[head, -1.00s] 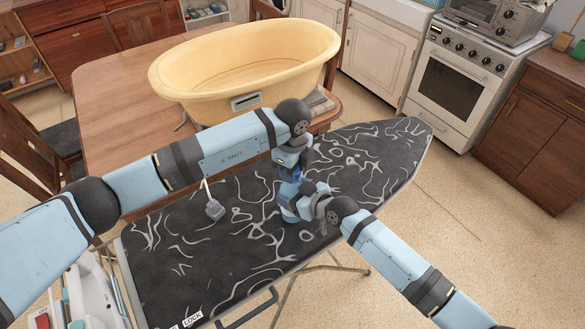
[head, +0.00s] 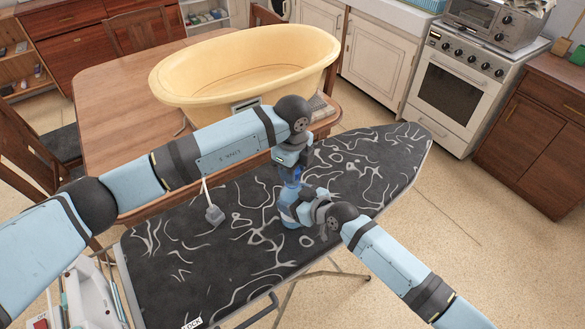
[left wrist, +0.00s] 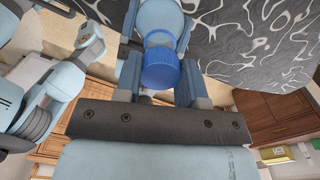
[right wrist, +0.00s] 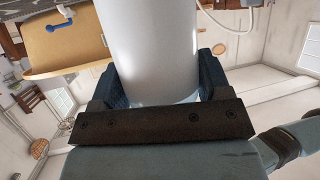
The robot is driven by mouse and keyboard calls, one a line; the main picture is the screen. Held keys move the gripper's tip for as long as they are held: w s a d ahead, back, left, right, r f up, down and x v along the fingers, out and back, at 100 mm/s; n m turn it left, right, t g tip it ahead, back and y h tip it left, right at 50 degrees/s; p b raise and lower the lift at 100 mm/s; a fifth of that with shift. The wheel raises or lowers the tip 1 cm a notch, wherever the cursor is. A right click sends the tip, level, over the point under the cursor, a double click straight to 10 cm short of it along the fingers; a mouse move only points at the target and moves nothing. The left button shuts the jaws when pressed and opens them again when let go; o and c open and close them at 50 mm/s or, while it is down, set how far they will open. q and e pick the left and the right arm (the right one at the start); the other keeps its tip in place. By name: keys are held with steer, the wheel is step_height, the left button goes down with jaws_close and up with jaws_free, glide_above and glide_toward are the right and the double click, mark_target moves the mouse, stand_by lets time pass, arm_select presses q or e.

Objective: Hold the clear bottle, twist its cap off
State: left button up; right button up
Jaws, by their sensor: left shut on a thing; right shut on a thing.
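The clear bottle (head: 286,207) stands roughly upright above the ironing board, looking pale blue in the head view. Its pale, smooth body (right wrist: 150,45) fills the right wrist view between the fingers. My right gripper (head: 300,208) is shut around the bottle's body from the right. The blue cap (left wrist: 160,72) sits between the fingers of my left gripper (head: 290,170), which is shut on it from above. In the left wrist view the pale bottle (left wrist: 158,14) lies beyond the cap, in line with it. I cannot tell whether cap and neck still touch.
A black ironing board (head: 200,265) with white swirls lies below both grippers. A yellow tub (head: 240,60) stands on the wooden table (head: 115,90) behind. A small grey corded plug-like object (head: 214,215) rests on the board. The board's right end is clear.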

arm_select(q)
steer(key=shift+r, duration=1.95)
arm_select(e)
steer(key=o, duration=1.8)
